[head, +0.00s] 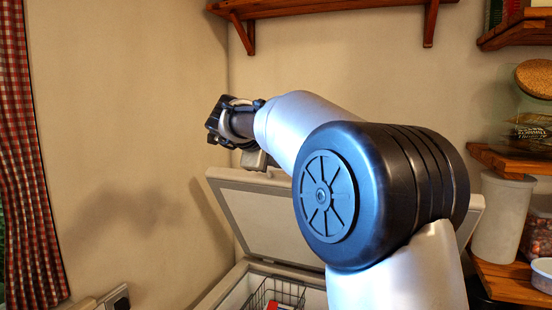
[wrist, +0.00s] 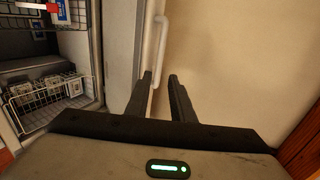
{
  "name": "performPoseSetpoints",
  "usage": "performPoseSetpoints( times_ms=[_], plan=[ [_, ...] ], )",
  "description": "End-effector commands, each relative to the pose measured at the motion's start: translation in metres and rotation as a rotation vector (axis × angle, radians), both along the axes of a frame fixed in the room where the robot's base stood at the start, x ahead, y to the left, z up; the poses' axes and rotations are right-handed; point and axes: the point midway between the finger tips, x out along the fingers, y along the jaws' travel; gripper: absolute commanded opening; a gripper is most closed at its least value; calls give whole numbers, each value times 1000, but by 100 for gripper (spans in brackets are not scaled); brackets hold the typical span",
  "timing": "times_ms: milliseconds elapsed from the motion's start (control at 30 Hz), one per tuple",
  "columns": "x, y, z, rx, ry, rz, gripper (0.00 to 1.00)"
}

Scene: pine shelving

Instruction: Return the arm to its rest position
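My gripper (head: 218,120) is at the end of my raised arm, in the left half of the head view. It is in the air in front of the wall, above and left of the raised freezer lid. In the wrist view, the two dark fingers of my gripper (wrist: 160,77) stand apart with an empty gap between them. A pale wall and a white bar-like handle show beyond the fingertips. The fingertips are hard to make out in the head view.
A chest freezer (head: 231,287) stands open below my arm, its lid (head: 265,215) raised. A wire basket (wrist: 45,102) with packets shows inside. Wooden shelves (head: 340,6) are above and at right, with jars and a white canister (head: 502,217). A checked curtain (head: 22,170) hangs at left.

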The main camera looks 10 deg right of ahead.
Motion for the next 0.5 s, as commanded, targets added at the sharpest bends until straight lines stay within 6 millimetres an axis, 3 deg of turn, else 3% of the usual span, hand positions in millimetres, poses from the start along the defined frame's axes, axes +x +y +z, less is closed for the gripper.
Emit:
performPoseSetpoints(
  times_ms=[367,467,500],
  plan=[
    [-2,1,4,-7,-6,4,22],
    [-4,2,24,-70,-54,48,22],
    [-6,4,40,-121,-88,87,22]
  ],
)
